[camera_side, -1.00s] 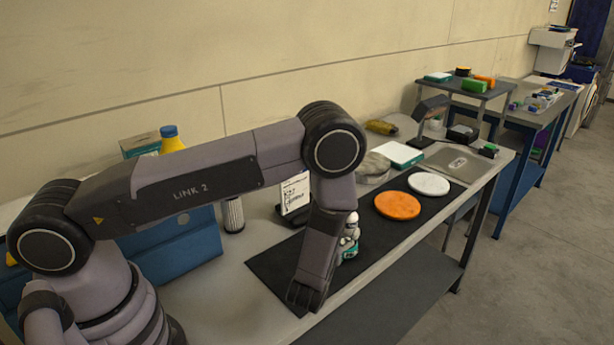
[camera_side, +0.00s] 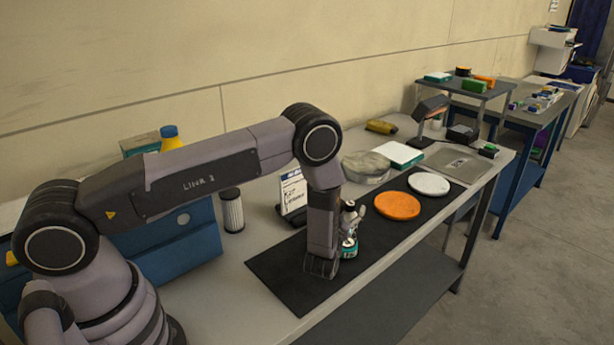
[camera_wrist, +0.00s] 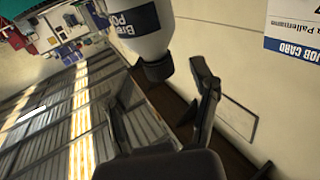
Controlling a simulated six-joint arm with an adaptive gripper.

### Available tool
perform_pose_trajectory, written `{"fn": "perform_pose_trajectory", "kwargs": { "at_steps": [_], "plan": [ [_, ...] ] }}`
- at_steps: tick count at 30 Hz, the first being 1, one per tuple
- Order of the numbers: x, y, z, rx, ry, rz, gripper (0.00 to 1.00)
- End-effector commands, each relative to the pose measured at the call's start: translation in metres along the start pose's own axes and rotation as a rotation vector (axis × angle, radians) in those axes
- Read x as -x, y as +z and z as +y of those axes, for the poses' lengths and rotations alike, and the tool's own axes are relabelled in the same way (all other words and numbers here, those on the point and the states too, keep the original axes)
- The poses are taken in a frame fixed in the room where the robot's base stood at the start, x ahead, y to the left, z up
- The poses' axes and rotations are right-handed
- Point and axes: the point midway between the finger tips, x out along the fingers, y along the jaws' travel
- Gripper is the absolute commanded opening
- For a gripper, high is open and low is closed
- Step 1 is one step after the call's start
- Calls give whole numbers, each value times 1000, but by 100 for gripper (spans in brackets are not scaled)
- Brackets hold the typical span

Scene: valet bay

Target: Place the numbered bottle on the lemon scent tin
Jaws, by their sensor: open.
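A white bottle with a dark cap and a blue-black label (camera_wrist: 140,12) shows upside down at the top of the wrist view, partly cut off. No number is readable on it. In the side view a small white-and-teal bottle (camera_side: 348,250) stands on the black mat, partly hidden by my arm. My gripper (camera_wrist: 165,105) is open, its two dark fingers apart, with the bottle's cap close beyond them. In the side view the gripper is mostly hidden by my wrist. An orange disc (camera_side: 397,205) and a white disc (camera_side: 429,184) lie flat on the mat; no lemon lettering is readable.
The black mat (camera_side: 280,270) runs along the bench's front edge. A job card (camera_side: 293,196) stands behind my wrist, beside a ribbed cylinder (camera_side: 232,212). A round clear-sided container (camera_side: 366,168), a white-and-teal box (camera_side: 398,154) and a grey tray (camera_side: 458,164) lie farther right.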

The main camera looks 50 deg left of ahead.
Motion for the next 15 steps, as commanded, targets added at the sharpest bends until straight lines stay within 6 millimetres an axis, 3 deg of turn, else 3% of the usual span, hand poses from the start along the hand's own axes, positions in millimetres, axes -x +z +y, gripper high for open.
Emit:
{"fn": "perform_pose_trajectory", "kwargs": {
  "at_steps": [4,12,15],
  "plan": [
    [-19,0,0,1,0,0,60],
    [-22,0,0,-1,3,-2,60],
    [-22,0,0,-1,3,-2,48]
  ]
}}
